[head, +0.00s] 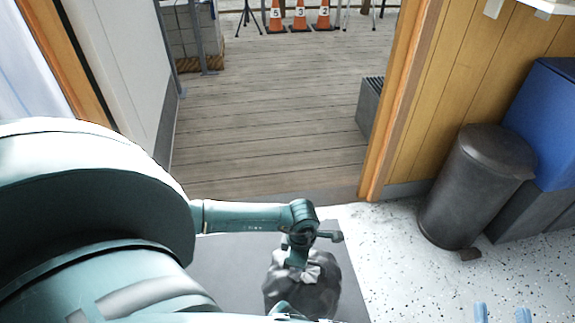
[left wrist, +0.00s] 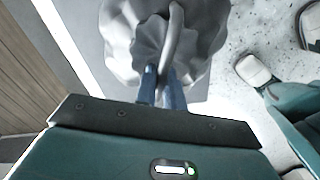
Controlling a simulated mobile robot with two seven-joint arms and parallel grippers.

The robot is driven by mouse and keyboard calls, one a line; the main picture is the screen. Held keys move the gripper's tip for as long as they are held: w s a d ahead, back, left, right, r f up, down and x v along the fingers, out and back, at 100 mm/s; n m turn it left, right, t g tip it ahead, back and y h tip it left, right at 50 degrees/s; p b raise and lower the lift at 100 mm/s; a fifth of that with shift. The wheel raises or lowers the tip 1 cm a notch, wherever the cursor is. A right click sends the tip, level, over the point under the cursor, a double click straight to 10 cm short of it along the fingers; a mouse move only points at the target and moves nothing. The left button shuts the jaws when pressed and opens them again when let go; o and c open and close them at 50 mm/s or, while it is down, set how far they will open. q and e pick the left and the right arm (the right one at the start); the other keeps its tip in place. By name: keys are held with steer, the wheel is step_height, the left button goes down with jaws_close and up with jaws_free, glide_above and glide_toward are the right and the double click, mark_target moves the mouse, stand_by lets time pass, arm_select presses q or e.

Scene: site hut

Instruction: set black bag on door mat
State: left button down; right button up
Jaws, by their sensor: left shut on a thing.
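The black bag (head: 318,290), a dark, crumpled sack with a gathered top, is at the bottom centre of the head view. It fills the upper middle of the left wrist view (left wrist: 200,45). My left gripper (left wrist: 161,75) is shut on its gathered top, with the blue fingers close together. The grey door mat (head: 235,262) lies on the floor before the doorway, partly hidden by my left arm. The bag is over the mat's right part; I cannot tell whether its underside touches it. My right gripper (head: 501,312) shows two separated blue fingertips at the lower right, open and empty.
A dark bin (head: 470,190) and a blue box (head: 545,120) stand by the wooden wall at right. Speckled floor (head: 400,270) right of the mat is clear. The open doorway leads to a plank deck (head: 270,110) with orange cones (head: 300,18) at the back.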

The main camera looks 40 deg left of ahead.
arm_select(q)
step_height(320, 180, down, 3)
steer(key=shift+b, duration=0.45)
step_height(320, 180, down, 3)
steer(key=shift+f+b, duration=0.1)
steer(key=shift+b, duration=0.7)
steer(key=shift+f, duration=0.25)
steer(key=c, duration=1.5)
jaws_free()
arm_select(e)
steer(key=shift+a+m+y, duration=0.3)
steer(key=shift+m+y, duration=0.1)
